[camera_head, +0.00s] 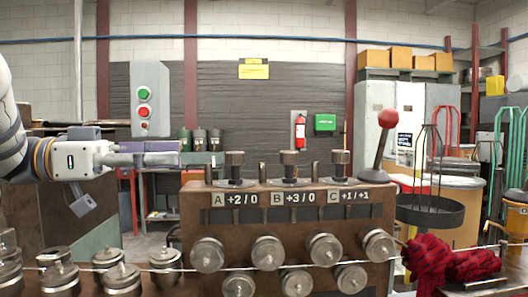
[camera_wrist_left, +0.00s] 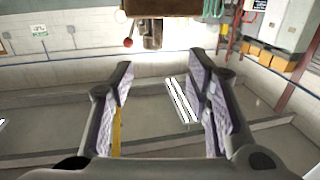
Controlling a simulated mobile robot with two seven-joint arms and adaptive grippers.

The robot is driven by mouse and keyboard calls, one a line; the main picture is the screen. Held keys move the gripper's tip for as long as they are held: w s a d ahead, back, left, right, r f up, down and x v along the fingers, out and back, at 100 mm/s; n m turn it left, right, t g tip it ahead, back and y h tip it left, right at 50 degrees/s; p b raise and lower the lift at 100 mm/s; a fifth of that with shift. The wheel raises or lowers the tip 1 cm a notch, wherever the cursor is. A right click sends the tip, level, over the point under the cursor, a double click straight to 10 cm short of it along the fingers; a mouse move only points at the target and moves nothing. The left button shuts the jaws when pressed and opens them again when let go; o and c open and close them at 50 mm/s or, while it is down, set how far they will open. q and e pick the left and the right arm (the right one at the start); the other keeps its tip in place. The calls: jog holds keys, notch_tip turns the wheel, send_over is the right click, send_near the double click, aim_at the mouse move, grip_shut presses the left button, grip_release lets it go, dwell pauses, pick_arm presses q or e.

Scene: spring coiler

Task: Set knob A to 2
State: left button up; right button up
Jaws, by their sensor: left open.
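Knob A (camera_head: 235,163) is a dark upright knob on a round base, at the left of three on top of the brown machine (camera_head: 195,225). The plate below it reads "A +2/0" (camera_head: 235,200). Knob B (camera_head: 289,163) reads "+3/0" and knob C (camera_head: 340,162) reads "+1/+1". My left gripper (camera_head: 174,154) is to the left of knob A, apart from it, with its fingers pointing right. In the left wrist view its two fingers (camera_wrist_left: 160,85) are spread with nothing between them. My right gripper is not in view.
A red-ball lever (camera_head: 387,120) stands right of knob C. Short posts stand between the knobs. Metal rollers (camera_head: 267,252) and a thin wire cover the machine's front. A red cloth (camera_head: 440,262) lies at right. The air above the knobs is clear.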

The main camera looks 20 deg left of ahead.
aim_at(235, 152)
pick_arm(q)
jog(key=d, duration=0.3)
jog(key=shift+w+d+r, duration=0.2)
jog(key=shift+w+r, duration=0.05)
jog(key=shift+w, duration=0.1)
jog(key=x, duration=0.8)
jog(key=shift+w, duration=0.15)
grip_shut()
